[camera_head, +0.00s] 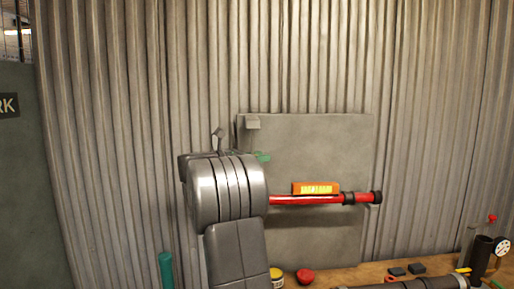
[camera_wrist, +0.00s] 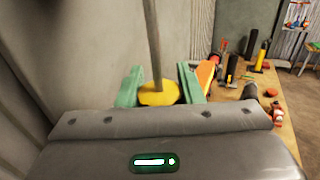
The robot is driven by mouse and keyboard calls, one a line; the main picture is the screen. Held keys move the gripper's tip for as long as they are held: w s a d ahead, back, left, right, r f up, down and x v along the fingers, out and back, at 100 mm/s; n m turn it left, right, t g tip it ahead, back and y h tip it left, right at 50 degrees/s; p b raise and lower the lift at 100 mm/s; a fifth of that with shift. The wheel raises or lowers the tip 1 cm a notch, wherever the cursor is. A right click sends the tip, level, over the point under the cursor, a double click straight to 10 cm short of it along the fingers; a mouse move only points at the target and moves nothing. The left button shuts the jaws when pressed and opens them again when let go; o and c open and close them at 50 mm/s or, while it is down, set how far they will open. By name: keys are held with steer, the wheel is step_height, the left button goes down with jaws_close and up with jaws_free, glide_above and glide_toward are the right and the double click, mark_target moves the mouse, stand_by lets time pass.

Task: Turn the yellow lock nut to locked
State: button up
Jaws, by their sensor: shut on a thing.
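The yellow lock nut (camera_wrist: 158,98) shows in the wrist view, around or at the end of a grey rod (camera_wrist: 152,40). My gripper (camera_wrist: 160,84) has its green fingers on either side of the nut and is shut on it. The nut's lower part is hidden behind the gripper body. In the head view my arm covers the nut, and only a bit of green finger shows at the grey wall panel. A red pipe (camera_head: 290,200) with an orange label block (camera_head: 316,188) runs right from behind my arm. I cannot read the nut's lock position.
A workbench (camera_head: 350,275) runs below the panel (camera_head: 320,140). It holds a red knob (camera_head: 305,276), a yellow-topped jar (camera_head: 277,274), a dark pipe (camera_head: 425,283) and a pressure gauge (camera_head: 502,247). The corrugated wall (camera_head: 440,120) stands close behind. A green post (camera_head: 166,270) rises at lower left.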

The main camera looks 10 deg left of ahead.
steer(key=shift+m+g+h+p, duration=0.35)
steer(key=shift+m+g+h, duration=0.05)
steer(key=shift+g, duration=0.1)
steer(key=o, duration=1)
steer(key=shift+c, duration=0.2)
steer(key=b+v, duration=0.2)
steer(key=v, duration=1.1)
steer(key=shift+s+a, duration=0.25)
steer(key=shift+s, duration=0.05)
